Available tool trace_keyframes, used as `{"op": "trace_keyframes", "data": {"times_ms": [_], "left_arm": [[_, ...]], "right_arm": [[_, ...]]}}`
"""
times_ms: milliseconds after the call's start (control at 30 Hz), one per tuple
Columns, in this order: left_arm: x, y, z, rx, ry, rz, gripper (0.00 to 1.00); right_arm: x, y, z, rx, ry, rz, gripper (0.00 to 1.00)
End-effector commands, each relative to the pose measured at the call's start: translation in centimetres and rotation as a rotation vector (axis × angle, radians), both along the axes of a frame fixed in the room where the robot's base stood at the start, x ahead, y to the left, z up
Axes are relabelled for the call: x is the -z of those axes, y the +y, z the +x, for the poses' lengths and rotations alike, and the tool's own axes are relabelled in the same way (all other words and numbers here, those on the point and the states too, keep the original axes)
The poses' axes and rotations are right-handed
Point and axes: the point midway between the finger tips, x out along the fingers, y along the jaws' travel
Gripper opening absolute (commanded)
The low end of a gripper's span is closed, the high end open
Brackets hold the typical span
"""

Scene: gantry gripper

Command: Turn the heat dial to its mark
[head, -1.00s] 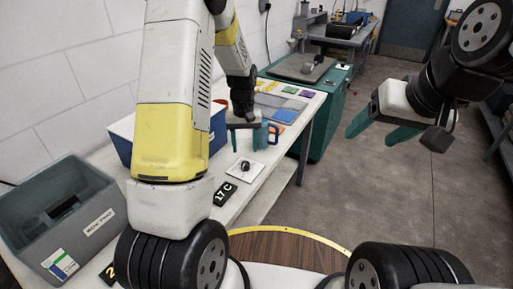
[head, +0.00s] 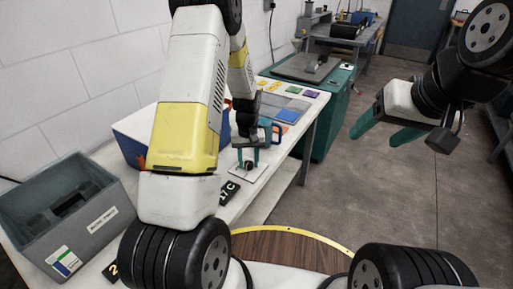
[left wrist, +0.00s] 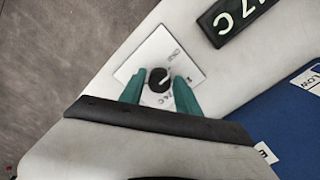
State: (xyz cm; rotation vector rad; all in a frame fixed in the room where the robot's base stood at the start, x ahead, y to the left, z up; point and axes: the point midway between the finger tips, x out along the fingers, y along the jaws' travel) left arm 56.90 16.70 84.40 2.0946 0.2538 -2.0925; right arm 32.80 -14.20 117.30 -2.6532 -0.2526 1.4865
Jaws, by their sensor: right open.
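The heat dial is a round black knob (left wrist: 158,79) with a pale pointer line, on a white plate (left wrist: 150,50) with small print that I cannot read fully. In the head view the knob (head: 249,164) sits on the plate (head: 240,175) on the white bench. My left gripper (head: 248,156) is over it, pointing down. In the left wrist view its teal fingers (left wrist: 159,82) are open, one on each side of the knob, seemingly not closed on it. The mark on the plate is not clear. My right gripper (head: 381,128) is open and empty, out over the floor.
A black card (head: 228,193) reading "17 C" lies beside the plate. A grey bin (head: 35,235) stands at the left and a blue bin (head: 130,130) behind my left arm. A teal-handled object (head: 276,132), a blue pad (head: 287,116) and coloured tags lie farther along the bench (head: 308,122).

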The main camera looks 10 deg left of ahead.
Motion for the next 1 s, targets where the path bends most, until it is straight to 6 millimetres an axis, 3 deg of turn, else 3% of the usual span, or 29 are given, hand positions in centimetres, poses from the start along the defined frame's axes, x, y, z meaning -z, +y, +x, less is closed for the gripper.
{"op": "trace_keyframes", "data": {"times_ms": [33, 167, 200, 567, 1000], "left_arm": [[-0.01, 0.00, 0.00, 0.000, 0.000, 0.000, 0.27], [-0.02, -0.01, 0.00, 0.000, 0.000, 0.000, 0.01], [-0.02, -0.01, 0.00, 0.000, 0.000, 0.000, 0.00], [-0.02, 0.00, -0.02, 0.054, 0.001, 0.000, 0.00], [0.02, 0.09, -0.06, 0.393, 0.002, -0.001, 0.00]], "right_arm": [[0.00, 0.00, 0.00, 0.000, 0.000, 0.000, 0.67], [0.00, 0.00, 0.00, 0.000, 0.000, 0.000, 0.67], [0.00, 0.00, 0.00, 0.000, 0.000, 0.000, 0.67], [0.00, 0.00, 0.00, 0.000, 0.000, 0.000, 0.67], [0.00, 0.00, 0.00, 0.000, 0.000, 0.000, 0.67]]}}
